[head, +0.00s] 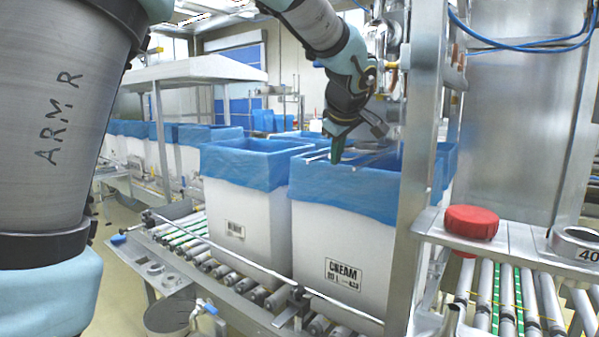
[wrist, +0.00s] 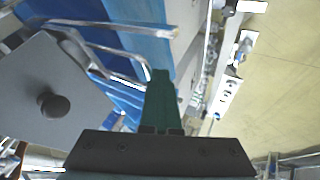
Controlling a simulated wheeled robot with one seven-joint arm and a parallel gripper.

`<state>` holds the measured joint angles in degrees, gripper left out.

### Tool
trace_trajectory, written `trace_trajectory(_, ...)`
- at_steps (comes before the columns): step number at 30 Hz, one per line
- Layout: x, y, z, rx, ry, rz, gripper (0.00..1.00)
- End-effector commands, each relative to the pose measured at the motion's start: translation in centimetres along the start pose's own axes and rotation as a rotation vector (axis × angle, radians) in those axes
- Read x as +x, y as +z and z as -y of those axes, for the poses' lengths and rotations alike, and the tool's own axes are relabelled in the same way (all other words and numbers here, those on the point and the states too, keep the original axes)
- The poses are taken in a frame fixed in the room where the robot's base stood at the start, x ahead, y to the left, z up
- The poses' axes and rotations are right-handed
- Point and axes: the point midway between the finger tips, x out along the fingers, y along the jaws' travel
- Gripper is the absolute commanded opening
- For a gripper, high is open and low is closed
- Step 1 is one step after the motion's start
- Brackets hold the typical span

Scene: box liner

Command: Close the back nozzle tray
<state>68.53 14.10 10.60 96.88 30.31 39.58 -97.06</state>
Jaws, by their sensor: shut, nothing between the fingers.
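Thin metal bars (head: 372,166) stick out from the filling machine over this box, beside the fingers. I cannot tell whether the fingers touch them. In the wrist view a metal bar (wrist: 110,27) crosses the blue liner. A grey plate with a dark round knob (wrist: 53,106) lies left of the fingers. The back nozzle tray cannot be told apart clearly; the machine post hides part of this area.
The CREAM box (head: 335,245) and another blue-lined white box (head: 238,215) stand on the roller conveyor (head: 205,255). A steel post (head: 420,160) rises right of my gripper. A red lid (head: 471,222) and a metal ring (head: 576,243) lie at the right.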

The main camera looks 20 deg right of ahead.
Motion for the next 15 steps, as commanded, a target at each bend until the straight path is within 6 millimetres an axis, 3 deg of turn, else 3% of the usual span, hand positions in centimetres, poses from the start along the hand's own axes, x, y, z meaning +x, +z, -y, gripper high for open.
trace_trajectory(6,1.3,-0.1,-2.3,0.000,0.001,-0.001,0.00)
trace_trajectory(15,1.7,-0.2,-3.1,0.000,0.005,-0.002,0.00)
